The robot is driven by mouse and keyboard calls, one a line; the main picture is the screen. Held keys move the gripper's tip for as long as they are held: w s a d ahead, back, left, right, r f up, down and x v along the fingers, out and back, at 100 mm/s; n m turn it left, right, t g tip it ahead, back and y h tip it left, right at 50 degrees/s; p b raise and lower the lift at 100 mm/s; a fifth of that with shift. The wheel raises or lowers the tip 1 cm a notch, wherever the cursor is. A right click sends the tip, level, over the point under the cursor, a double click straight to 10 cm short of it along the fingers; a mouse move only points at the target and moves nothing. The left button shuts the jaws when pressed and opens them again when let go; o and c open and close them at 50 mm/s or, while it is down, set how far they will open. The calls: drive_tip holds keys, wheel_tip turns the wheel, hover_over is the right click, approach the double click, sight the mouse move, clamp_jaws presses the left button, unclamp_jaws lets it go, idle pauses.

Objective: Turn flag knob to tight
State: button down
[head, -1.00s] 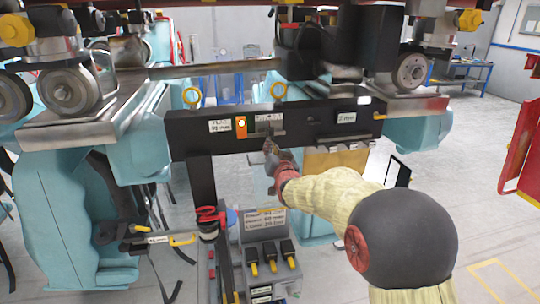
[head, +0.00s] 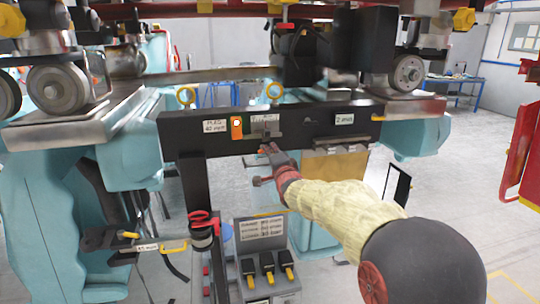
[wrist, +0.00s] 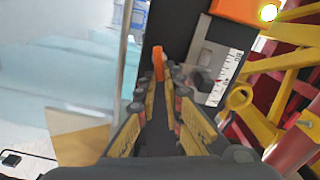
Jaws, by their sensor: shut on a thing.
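My gripper (head: 271,149) is at the lower edge of the black beam (head: 305,122), below its grey scale plate (head: 266,127). In the wrist view, my gripper (wrist: 160,82) has its fingers close together around the base of a small upright orange piece (wrist: 158,60), which looks like the flag knob. The piece's lower part is hidden between the fingertips. The wrist view also shows the scale plate (wrist: 216,62) with a ruled strip, just right of the fingertips. I cannot read the knob's setting.
An orange unit with a lit lamp (head: 236,125) sits left of the scale plate. A post with a red coiled item (head: 203,222) and a grey box with yellow-handled items (head: 266,262) stand below left.

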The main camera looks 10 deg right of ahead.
drive_tip(key=shift+d+f+m+b, duration=0.1)
drive_tip(key=shift+f+m+b, duration=0.15)
drive_tip(key=shift+m, duration=0.5)
drive_tip(key=shift+f+m+b, duration=0.15)
drive_tip(key=shift+f+m, duration=0.1)
drive_tip(key=shift+m, duration=0.5)
drive_tip(key=c, duration=1.9)
unclamp_jaws()
drive_tip(key=shift+r, duration=0.1)
drive_tip(key=shift+s, duration=0.1)
drive_tip(key=s, duration=1.1)
drive_tip(key=shift+s, duration=0.4)
